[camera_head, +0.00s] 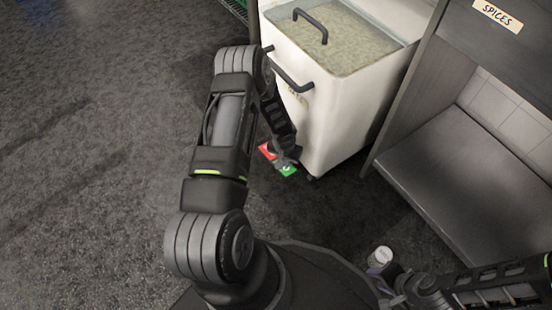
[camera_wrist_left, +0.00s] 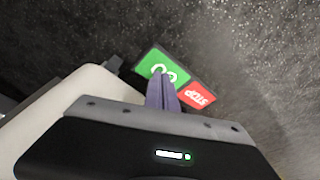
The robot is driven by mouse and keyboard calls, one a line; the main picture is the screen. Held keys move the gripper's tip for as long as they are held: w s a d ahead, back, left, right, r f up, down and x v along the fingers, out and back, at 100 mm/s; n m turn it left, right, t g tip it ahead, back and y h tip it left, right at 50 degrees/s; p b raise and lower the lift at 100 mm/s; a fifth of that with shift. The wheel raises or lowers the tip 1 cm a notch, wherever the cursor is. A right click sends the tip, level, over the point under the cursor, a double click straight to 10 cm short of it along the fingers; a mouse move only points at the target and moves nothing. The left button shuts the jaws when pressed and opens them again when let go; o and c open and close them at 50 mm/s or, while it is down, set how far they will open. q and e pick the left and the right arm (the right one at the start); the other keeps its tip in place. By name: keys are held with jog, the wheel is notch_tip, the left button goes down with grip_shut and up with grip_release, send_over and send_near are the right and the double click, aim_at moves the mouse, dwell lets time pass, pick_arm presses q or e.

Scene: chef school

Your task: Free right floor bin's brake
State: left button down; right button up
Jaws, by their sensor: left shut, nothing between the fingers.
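The white floor bin (camera_head: 335,110) stands at the upper middle of the head view, with a dark handle on its front. At its foot is a brake pedal with a red STOP half (camera_head: 267,151) and a green half (camera_head: 288,170). The left wrist view shows the green half (camera_wrist_left: 158,66) and the red half (camera_wrist_left: 197,96) close up. My left gripper (camera_head: 284,157) is shut and empty, reaching down at the pedal. In the wrist view its fingertips (camera_wrist_left: 161,80) overlap the green half's lower edge; contact is unclear. My right arm shows at the lower right, its gripper's jaws not clear.
A grey cabinet (camera_head: 465,175) with a SPICES label (camera_head: 497,15) stands right of the bin. The bin holds a pale, grainy filling (camera_head: 345,40). Dark floor (camera_head: 90,150) is clear on the left.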

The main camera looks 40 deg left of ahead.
pick_arm(q)
jog(key=shift+f+b, duration=1.5)
jog(key=shift+f, duration=0.1)
dwell(0.9)
jog(key=shift+r, duration=0.2)
jog(key=shift+r+p, duration=2.45)
jog(key=shift+r, duration=0.95)
